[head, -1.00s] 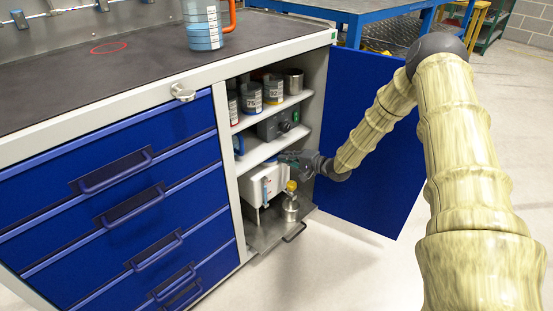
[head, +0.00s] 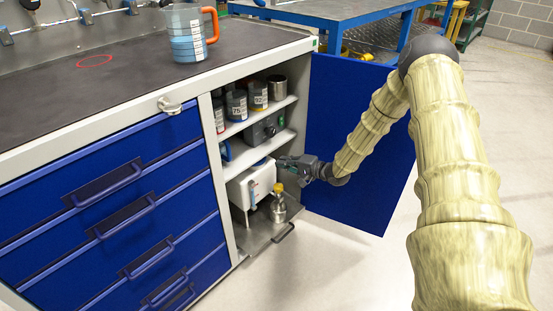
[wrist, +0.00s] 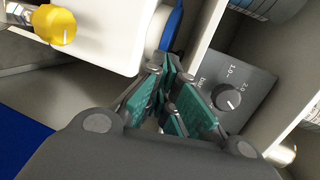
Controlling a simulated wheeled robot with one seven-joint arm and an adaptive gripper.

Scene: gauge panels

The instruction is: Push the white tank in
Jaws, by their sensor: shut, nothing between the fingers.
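The white tank (head: 250,188) is in the lower bay of the open cabinet, above a pulled-out grey tray (head: 258,240). My gripper (head: 281,160) is at the tank's upper right corner, below the middle shelf. In the wrist view my gripper (wrist: 170,72) is shut and empty, its fingertips close to the tank's edge. I cannot tell whether they touch it.
A yellow-capped metal fitting (head: 278,203) stands right of the tank. A grey box with a knob (head: 266,129) is on the shelf above, and labelled cans (head: 237,104) are higher up. The blue door (head: 355,150) stands open at right. Blue drawers (head: 110,215) are at left.

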